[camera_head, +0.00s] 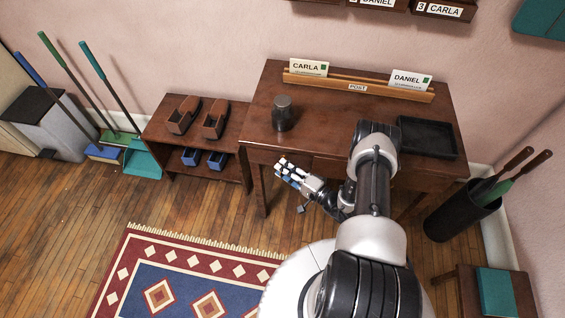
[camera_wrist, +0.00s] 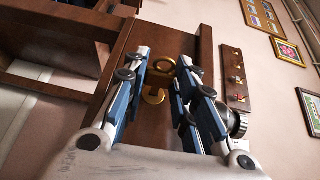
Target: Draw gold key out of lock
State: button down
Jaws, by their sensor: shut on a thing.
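A gold key (camera_wrist: 154,96) shows in the wrist view between the blue-padded fingers of my gripper (camera_wrist: 163,62), in front of a dark brown wooden panel (camera_wrist: 173,130). My gripper is shut on the key near its fingertips. The lock and the key's far end are hard to make out, so I cannot tell how deep the key sits. In the head view my gripper (camera_head: 283,168) is at the front left of the brown desk (camera_head: 262,128); the key cannot be made out there.
The desk holds a dark canister (camera_head: 283,114), a card rack (camera_head: 360,87) and a black tray (camera_head: 428,137). A low shoe shelf (camera_head: 160,130) stands to its left, a black umbrella stand (camera_head: 460,214) to its right. A patterned rug (camera_head: 190,270) lies in front.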

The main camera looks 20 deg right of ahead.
jog(key=shift+s+a+p, duration=0.4)
jog(key=shift+s+a, duration=0.2)
jog(key=shift+s, duration=0.3)
jog(key=shift+s+a+p, duration=0.35)
jog(key=shift+s+a, duration=0.25)
jog(key=shift+s, duration=0.25)
